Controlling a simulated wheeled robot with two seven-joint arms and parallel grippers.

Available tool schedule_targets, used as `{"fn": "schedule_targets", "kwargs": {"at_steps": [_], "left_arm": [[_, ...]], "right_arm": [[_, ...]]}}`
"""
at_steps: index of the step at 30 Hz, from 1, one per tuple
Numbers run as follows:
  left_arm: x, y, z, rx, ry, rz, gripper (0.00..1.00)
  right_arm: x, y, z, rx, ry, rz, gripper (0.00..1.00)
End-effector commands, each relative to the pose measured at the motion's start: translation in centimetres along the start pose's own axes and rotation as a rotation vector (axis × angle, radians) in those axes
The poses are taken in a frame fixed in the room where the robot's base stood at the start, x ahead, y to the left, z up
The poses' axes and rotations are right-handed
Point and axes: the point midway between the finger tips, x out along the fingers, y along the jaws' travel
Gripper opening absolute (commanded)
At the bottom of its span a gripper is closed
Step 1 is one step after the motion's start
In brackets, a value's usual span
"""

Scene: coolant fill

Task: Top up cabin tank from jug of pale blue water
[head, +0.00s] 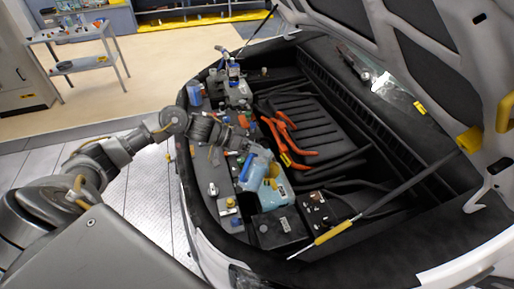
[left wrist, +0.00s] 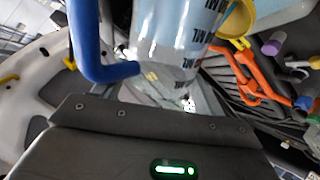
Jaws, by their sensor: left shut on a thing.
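My left gripper (head: 246,148) is over the left side of the open engine bay, shut on a clear jug (head: 254,167) with pale blue in it. The jug appears tilted and sits just above or against a pale blue translucent tank (head: 276,192) with a yellow mark; I cannot tell whether they touch. In the left wrist view a clear container (left wrist: 172,32) with black lettering fills the top middle, beside a thick blue bar (left wrist: 92,42) and a yellow ring (left wrist: 239,18). The jug's mouth and any stream are not clear. My right gripper is not in view.
Orange cables (head: 279,133) lie right of the jug. A black box (head: 280,228) is in front of the tank. A yellow-gripped prop rod (head: 333,232) crosses the bay's right side below the raised hood (head: 428,62). A cart (head: 85,62) stands at the back left.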

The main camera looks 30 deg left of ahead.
Motion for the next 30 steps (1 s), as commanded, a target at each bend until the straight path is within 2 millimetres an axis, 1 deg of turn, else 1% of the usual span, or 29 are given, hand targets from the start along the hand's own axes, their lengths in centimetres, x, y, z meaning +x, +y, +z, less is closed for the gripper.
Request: {"fn": "schedule_targets", "kwargs": {"at_steps": [11, 22, 30], "left_arm": [[-0.03, 0.05, -0.18, -0.002, 0.0, 0.001, 0.13], [0.15, -0.09, -0.23, -0.029, -0.027, 0.002, 0.13], [0.23, -0.19, -0.1, -0.034, -0.033, 0.002, 0.13]], "right_arm": [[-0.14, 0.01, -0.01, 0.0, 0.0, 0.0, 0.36], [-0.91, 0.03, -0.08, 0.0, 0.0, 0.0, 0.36], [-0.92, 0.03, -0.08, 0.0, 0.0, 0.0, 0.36]]}}
